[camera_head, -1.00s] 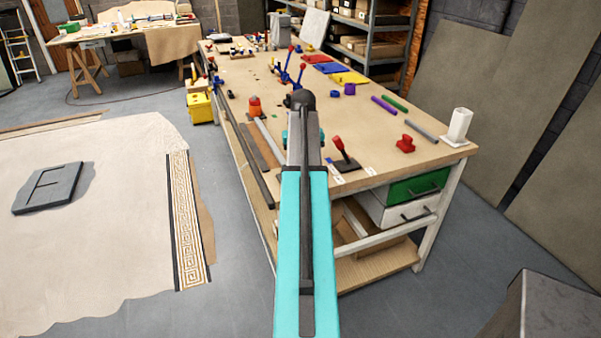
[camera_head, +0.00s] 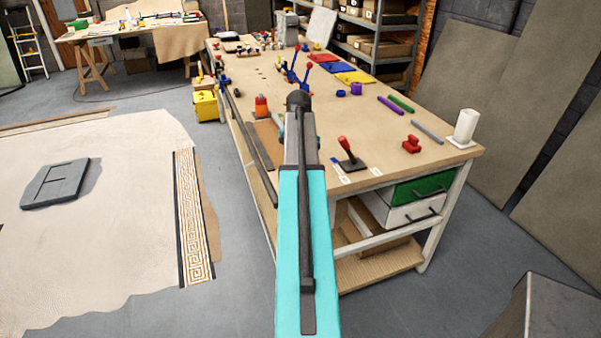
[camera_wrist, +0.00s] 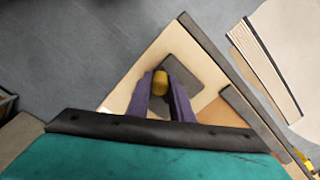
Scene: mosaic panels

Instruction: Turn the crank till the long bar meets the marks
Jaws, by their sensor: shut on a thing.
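My gripper (camera_wrist: 161,88) is shut on a yellow knob (camera_wrist: 160,77), which I take to be the crank's handle. A dark square plate (camera_wrist: 186,72) lies under it near the bench corner. In the head view my arm hides the gripper and the crank. A long dark bar (camera_head: 250,146) runs along the bench's left side; it also shows in the wrist view (camera_wrist: 222,65). A brown board (camera_head: 264,138) lies inside that edge. A second dark strip (camera_wrist: 252,117) shows beside the board in the wrist view. I cannot make out the bar's marks.
A red-handled lever (camera_head: 347,148) stands on a dark base right of my arm.

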